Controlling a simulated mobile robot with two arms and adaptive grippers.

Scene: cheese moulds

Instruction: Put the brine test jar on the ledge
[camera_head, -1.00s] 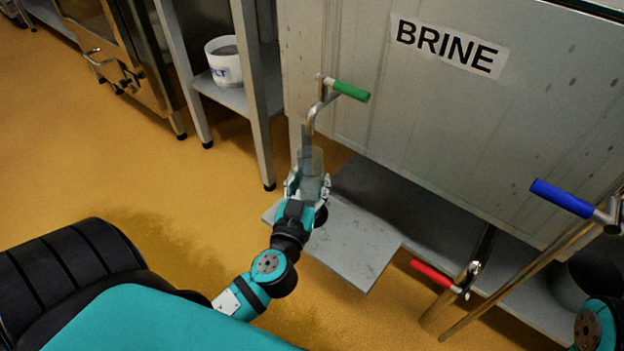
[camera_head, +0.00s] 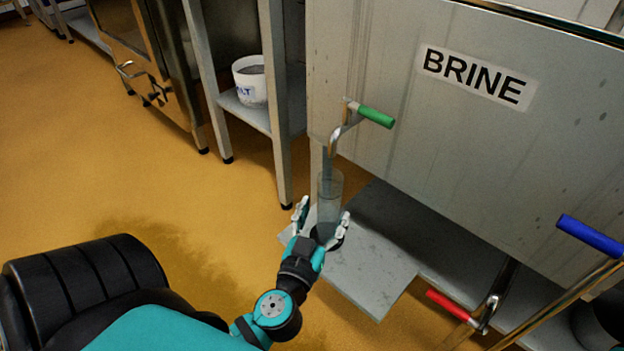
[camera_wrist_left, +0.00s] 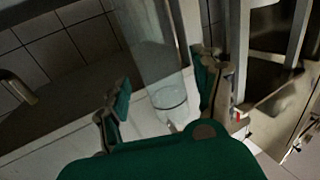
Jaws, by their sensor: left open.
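The brine test jar (camera_head: 329,190) is a clear, tall cylinder. It stands upright on the grey ledge (camera_head: 370,278), below the tap with the green handle (camera_head: 375,117). In the left wrist view the see-through jar (camera_wrist_left: 168,88) shows ahead between the two fingers. My left gripper (camera_head: 322,215) is open, with one finger to each side of the jar's lower part and gaps beside it. The left gripper also shows in the wrist view (camera_wrist_left: 163,85). The jar's base is partly hidden behind the gripper. My right gripper is out of view.
The grey tank with the BRINE label (camera_head: 476,75) rises behind the ledge. A red handle (camera_head: 448,304) and a blue handle (camera_head: 590,236) are at the right. A white bucket (camera_head: 252,90) sits on a shelf at left. Open yellow floor (camera_head: 90,170) lies left.

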